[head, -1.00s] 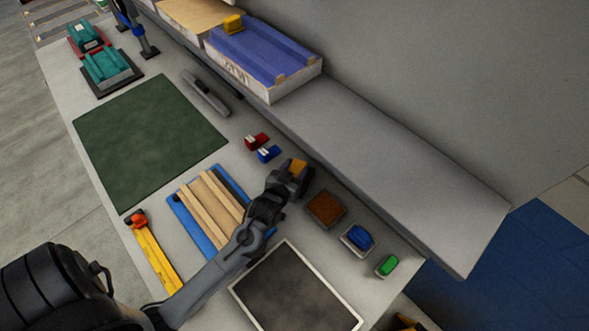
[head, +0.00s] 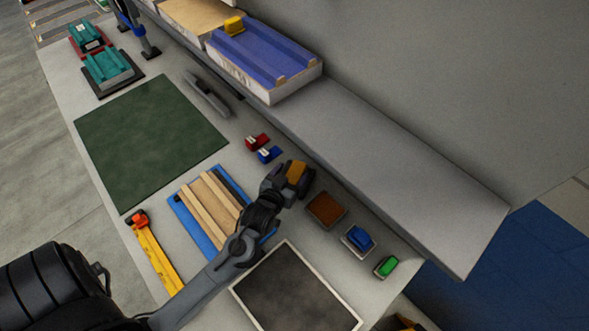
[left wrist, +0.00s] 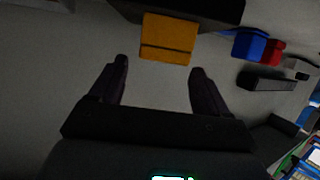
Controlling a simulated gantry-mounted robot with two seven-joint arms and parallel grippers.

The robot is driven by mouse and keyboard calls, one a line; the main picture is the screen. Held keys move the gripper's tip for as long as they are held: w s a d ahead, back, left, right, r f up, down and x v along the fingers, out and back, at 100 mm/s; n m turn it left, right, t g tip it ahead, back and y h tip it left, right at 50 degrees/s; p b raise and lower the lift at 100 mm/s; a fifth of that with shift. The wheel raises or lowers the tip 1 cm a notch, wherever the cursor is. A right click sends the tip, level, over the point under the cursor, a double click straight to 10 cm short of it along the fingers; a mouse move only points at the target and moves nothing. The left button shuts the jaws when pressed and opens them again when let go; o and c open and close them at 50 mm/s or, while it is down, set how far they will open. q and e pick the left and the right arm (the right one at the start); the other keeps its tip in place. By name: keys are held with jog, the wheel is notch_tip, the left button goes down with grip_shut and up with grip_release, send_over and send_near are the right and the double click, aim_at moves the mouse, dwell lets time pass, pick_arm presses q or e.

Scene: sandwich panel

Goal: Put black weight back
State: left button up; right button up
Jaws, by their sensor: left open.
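A dark block (left wrist: 190,12) with an orange part (left wrist: 167,38) lies just ahead of my left gripper (left wrist: 159,68) in the left wrist view; it looks like the black weight. In the head view its orange part (head: 296,170) and dark end (head: 306,184) show near the back edge of the table, by the grey ledge. My left gripper (head: 284,174) is open, with the orange part just beyond the fingertips and no visible grip on it. The arm hides part of the block in the head view. My right gripper is not in view.
A red block (head: 257,142) and a blue block (head: 268,155) sit close to the left gripper. A brown square pad (head: 325,210), a blue block (head: 359,238) and a green block (head: 387,266) line the right. The grey ledge (head: 400,170) rises behind. A dark framed panel (head: 298,290) lies in front.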

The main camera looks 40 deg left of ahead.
pick_arm(q)
jog(key=shift+v, duration=2.2)
jog(key=shift+w, duration=0.1)
